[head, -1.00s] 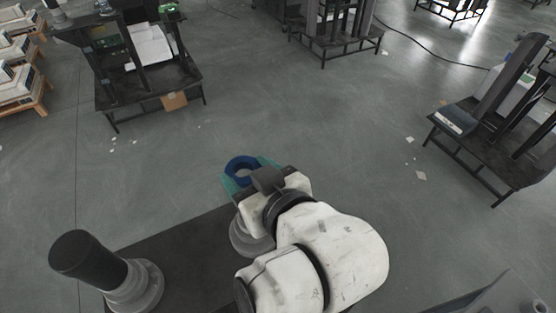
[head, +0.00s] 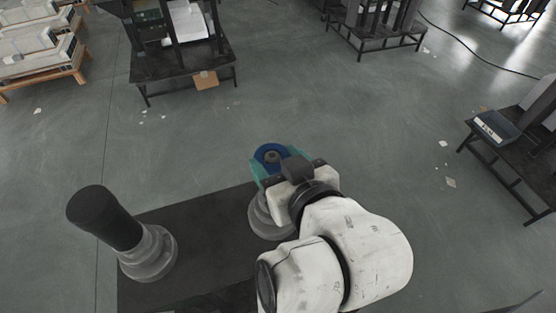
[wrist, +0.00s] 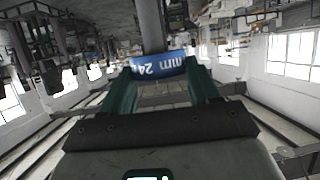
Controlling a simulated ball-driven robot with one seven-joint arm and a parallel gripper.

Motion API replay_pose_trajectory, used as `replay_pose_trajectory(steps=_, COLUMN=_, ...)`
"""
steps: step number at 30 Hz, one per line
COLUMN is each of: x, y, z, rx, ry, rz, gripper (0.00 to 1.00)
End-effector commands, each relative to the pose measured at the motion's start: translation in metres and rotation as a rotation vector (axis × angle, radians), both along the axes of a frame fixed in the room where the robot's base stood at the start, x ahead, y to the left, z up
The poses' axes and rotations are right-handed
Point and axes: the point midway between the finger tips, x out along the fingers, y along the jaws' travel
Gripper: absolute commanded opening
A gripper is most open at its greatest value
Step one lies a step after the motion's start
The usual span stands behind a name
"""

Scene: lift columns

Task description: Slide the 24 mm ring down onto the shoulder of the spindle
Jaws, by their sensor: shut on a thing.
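The blue ring (head: 270,155) is held between the green fingers of my gripper (head: 281,168). In the wrist view, which looks upside down, the ring (wrist: 157,66) shows its "24 mm" lettering between the two fingers. A grey spindle (wrist: 151,26) runs away from the ring on its lower side. In the head view a grey round tip (head: 271,156) shows inside the ring's hole. The spindle's stepped grey foot (head: 267,219) stands below my gripper, partly hidden by it. How far the ring sits over the spindle, and the shoulder, I cannot tell.
A dark-topped column on a grey stepped foot (head: 148,255) stands at the left of the same dark bench (head: 190,235). Open grey floor (head: 330,110) lies beyond the bench. Dark stands (head: 185,68) and (head: 510,150) are farther off.

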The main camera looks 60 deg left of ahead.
Motion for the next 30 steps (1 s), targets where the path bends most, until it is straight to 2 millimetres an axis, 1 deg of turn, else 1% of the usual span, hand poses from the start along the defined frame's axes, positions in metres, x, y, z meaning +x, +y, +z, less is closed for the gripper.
replay_pose_trajectory(steps=1, x=0.0, y=0.0, z=-0.005, rx=0.001, ry=0.0, rz=0.0, gripper=0.26)
replay_pose_trajectory(steps=30, x=0.0, y=0.0, z=-0.047, rx=0.0, ry=0.001, rz=-0.001, gripper=0.26)
